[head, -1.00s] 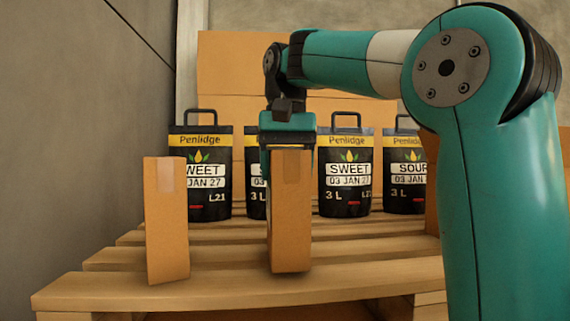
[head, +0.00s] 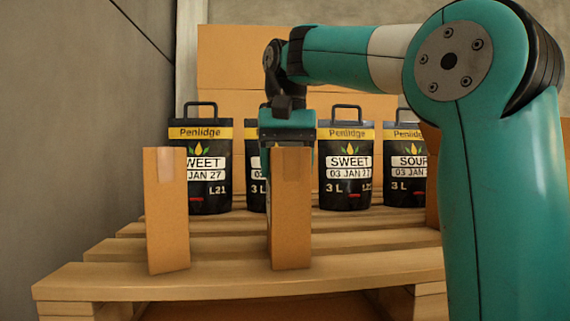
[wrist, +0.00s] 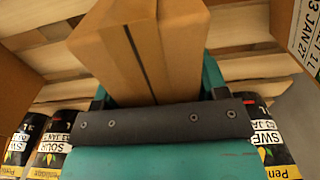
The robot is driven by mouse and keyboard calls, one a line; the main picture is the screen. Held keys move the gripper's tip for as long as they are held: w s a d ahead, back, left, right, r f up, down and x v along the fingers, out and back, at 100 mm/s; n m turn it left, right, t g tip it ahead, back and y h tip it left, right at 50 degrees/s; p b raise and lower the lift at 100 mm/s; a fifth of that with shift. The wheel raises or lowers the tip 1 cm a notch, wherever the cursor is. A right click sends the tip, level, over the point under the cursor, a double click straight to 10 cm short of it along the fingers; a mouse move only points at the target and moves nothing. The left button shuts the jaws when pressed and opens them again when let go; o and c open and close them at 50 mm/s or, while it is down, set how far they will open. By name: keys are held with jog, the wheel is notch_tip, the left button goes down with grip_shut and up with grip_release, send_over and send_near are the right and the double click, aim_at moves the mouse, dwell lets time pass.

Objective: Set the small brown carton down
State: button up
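The small brown carton (head: 291,210) stands upright under my gripper (head: 288,146) at the front of the pallet. My gripper is over its top, with the teal fingers along its sides, and looks shut on it. In the wrist view the carton (wrist: 160,45) fills the space between the fingers (wrist: 156,92). Its bottom is at or just above the pallet (head: 215,285); I cannot tell whether it touches.
Another brown carton (head: 167,210) stands upright to the left on the front slats. Black bags with handles (head: 345,165) stand in a row behind. Large brown boxes (head: 240,65) rise at the back. A grey wall (head: 70,130) is on the left.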

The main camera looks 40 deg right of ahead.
jog(key=o, duration=0.5)
notch_tip(320, 180, up, 8)
jog(key=shift+f, duration=0.2)
